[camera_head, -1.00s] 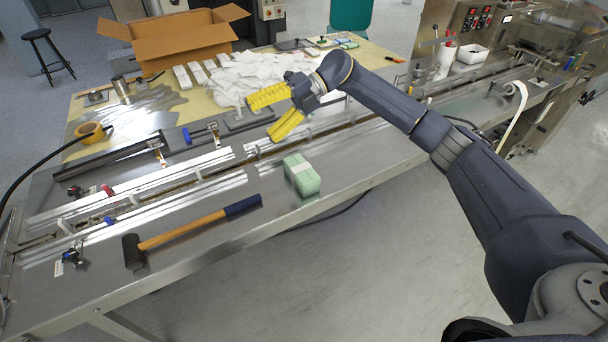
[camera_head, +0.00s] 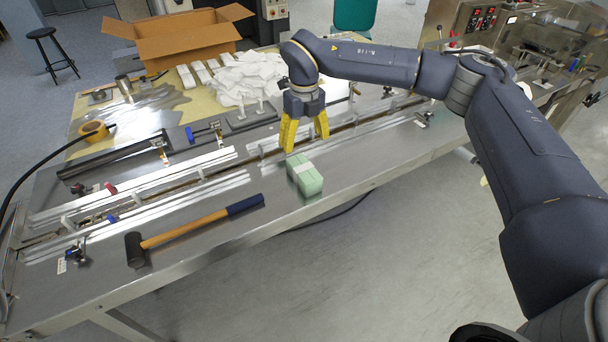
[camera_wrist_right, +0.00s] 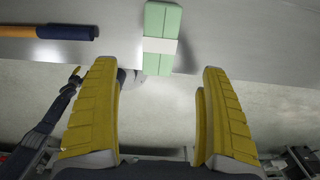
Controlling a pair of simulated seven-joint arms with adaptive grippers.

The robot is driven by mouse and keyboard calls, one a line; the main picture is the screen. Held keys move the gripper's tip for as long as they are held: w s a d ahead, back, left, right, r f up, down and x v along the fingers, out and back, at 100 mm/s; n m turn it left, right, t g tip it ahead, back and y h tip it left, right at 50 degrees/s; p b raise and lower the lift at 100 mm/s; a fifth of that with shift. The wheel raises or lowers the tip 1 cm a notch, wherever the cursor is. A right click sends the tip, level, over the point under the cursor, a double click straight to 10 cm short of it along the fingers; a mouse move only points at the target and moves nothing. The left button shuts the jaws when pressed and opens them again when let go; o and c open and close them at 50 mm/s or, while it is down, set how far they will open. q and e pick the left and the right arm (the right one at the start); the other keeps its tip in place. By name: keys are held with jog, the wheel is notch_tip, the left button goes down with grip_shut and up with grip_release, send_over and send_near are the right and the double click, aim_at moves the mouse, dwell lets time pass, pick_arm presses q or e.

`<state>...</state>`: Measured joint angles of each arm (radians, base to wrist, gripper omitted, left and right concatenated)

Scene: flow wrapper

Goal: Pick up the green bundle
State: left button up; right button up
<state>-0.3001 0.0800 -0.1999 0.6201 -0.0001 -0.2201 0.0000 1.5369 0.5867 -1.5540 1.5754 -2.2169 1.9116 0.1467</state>
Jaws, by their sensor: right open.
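The green bundle (camera_head: 306,179), a pale green block with a white band around it, lies on the metal table near its front edge. It also shows at the top middle of the right wrist view (camera_wrist_right: 162,22). My right gripper (camera_head: 306,146) has yellow fingers pointing down and is open. It hangs just behind and above the bundle, with nothing between its fingers. In the right wrist view the two fingers (camera_wrist_right: 160,105) are wide apart and the bundle is beyond their tips, apart from them. My left gripper is not in view.
A hammer (camera_head: 190,230) with a wooden and blue handle lies left of the bundle. Metal guide rails (camera_head: 150,187) run along the table behind it. A cardboard box (camera_head: 180,38) and a white pile (camera_head: 245,78) are at the back. The table's front edge is close to the bundle.

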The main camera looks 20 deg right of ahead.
aim_at(304, 175)
notch_tip(304, 175, down, 14)
jog(key=shift+w+a+f, duration=0.1)
jog(key=shift+w+f, duration=0.05)
jog(key=shift+f, duration=0.05)
dwell(0.7)
jog(key=c, duration=1.3)
